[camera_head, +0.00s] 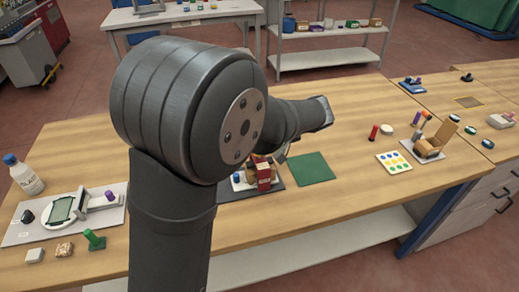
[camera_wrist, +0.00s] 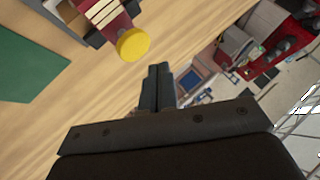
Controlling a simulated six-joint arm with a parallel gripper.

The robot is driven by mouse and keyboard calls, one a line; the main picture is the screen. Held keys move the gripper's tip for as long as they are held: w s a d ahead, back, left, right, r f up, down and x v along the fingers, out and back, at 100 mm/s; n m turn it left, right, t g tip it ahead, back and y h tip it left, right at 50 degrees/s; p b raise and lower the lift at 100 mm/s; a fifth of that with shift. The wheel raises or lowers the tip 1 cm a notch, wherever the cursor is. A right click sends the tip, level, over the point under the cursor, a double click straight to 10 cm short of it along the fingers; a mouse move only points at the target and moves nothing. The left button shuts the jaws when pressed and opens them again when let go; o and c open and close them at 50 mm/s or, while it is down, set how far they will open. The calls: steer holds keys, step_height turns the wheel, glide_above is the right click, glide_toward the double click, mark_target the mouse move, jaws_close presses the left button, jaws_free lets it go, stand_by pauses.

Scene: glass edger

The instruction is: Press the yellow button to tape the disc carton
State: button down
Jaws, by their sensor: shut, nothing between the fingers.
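The yellow button (camera_wrist: 133,44) is a round disc at the end of a red block with cream stripes (camera_wrist: 103,14) in the wrist view. My gripper (camera_wrist: 159,69) has its two dark fingers together with nothing between them. In that picture its tips are just below and right of the button, with a gap between them. In the head view the red block (camera_head: 264,175) stands beside a brown carton (camera_head: 250,178) on a dark mat. My arm covers part of this station there, and I cannot make out the yellow button in that view.
A green mat (camera_head: 310,168) lies right of the station; it also fills the wrist view's left (camera_wrist: 28,65). Further right are a dotted card (camera_head: 394,162) and a small red cylinder (camera_head: 374,132).

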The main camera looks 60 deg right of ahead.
steer(key=shift+f, duration=0.75)
steer(key=shift+f, duration=0.15)
stand_by(1.4)
steer(key=shift+f, duration=0.3)
steer(key=shift+f, duration=0.7)
stand_by(1.0)
steer(key=shift+r, duration=1.15)
steer(key=shift+r, duration=0.1)
steer(key=shift+r, duration=2.45)
